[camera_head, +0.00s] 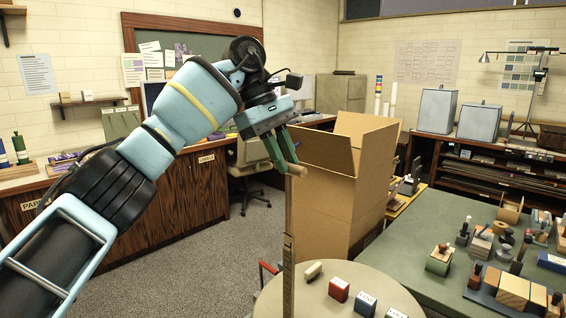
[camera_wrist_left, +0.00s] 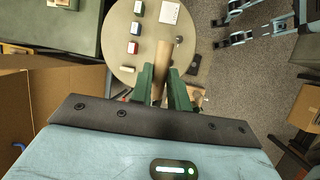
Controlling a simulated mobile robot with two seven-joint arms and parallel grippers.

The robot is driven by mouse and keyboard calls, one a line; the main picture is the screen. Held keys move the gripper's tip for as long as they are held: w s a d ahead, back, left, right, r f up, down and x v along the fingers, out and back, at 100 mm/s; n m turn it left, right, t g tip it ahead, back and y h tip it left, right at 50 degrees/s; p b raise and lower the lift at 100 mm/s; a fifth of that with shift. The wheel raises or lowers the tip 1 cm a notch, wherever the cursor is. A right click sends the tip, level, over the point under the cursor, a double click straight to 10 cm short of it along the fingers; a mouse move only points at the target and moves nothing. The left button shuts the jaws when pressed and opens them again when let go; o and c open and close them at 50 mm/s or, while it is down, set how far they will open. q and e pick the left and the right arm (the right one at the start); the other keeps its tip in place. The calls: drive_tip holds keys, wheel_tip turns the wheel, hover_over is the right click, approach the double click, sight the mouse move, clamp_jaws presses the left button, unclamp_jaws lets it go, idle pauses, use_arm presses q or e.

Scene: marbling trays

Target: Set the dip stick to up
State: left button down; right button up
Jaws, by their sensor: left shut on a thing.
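The dip stick (camera_head: 289,235) is a long, thin wooden strip with dark markings on its lower part and a short round wooden grip at its top. It stands about upright in the head view, in front of the round table's left side, and its lower end runs out of the picture. My left gripper (camera_head: 282,164) is shut on the wooden grip at the top. In the left wrist view the grip (camera_wrist_left: 163,62) lies between the green fingers of my left gripper (camera_wrist_left: 162,86). My right gripper is not in view.
A round table (camera_head: 385,278) holds a red block (camera_head: 339,289), a blue block (camera_head: 365,303) and other small pieces. A tall open cardboard box (camera_head: 333,190) stands behind the stick. A green-topped table (camera_head: 410,235) with stamps and blocks is at right. Grey carpet is clear at left.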

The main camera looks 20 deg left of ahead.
use_arm(q)
drive_tip(key=c, duration=1.3)
unclamp_jaws()
drive_tip(key=shift+w+a+r, duration=0.1)
drive_tip(key=shift+a+r, duration=0.25)
drive_tip(key=shift+r, duration=0.25)
drive_tip(key=shift+v, duration=3.2)
